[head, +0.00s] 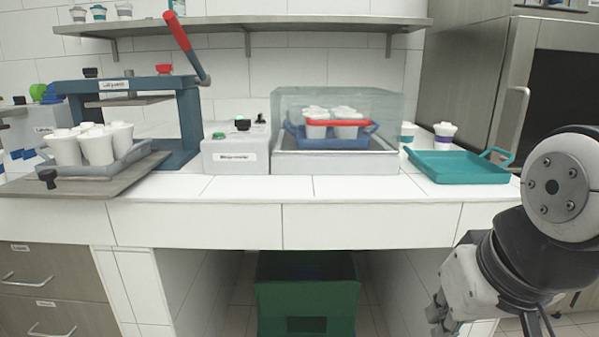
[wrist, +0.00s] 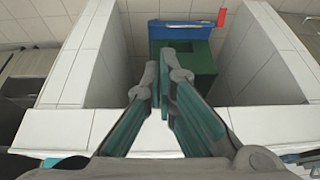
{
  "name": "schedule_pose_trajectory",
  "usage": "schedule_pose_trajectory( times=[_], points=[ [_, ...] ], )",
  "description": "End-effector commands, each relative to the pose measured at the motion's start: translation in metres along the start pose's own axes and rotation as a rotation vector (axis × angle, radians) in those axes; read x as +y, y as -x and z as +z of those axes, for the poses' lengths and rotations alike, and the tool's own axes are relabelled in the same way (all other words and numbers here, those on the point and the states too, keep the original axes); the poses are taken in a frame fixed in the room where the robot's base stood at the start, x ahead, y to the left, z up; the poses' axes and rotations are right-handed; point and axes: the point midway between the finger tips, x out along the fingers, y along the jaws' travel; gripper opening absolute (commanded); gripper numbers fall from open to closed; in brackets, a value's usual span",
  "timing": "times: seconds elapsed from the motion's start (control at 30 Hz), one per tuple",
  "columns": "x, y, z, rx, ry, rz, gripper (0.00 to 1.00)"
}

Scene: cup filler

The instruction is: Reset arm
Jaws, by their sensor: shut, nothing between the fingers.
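My arm reaches down along the right side of the head view, in front of the counter's right end. My gripper (head: 438,313) hangs low there, below the counter top and partly hidden by my wrist. In the wrist view my gripper (wrist: 165,78) is shut and empty, its two grey and teal fingers close together at the tips. It holds none of the cups or trays. Beyond the fingertips the wrist view shows a green bin (wrist: 186,83) with a blue thing (wrist: 180,30) at its top.
A press with a red handle (head: 178,32) and a tray of white cups (head: 97,147) stand left. A clear-covered station (head: 335,160) holds a blue tray of cups. A teal tray (head: 458,168) lies right. The green bin (head: 307,300) sits under the counter (head: 240,222).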

Motion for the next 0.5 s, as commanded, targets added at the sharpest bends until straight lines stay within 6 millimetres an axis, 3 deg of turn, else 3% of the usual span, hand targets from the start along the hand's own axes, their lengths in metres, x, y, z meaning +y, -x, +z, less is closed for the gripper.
schedule_pose_trajectory(
  times=[0.1,0.4,0.43,0.5],
  points=[
    [0.004,0.011,0.049,-0.132,-0.012,0.009,0.00],
    [0.013,0.040,0.143,-0.399,-0.040,0.031,0.00],
    [0.013,0.044,0.146,-0.414,-0.041,0.032,0.00],
    [0.013,0.055,0.136,-0.398,-0.040,0.032,0.00]
  ],
)
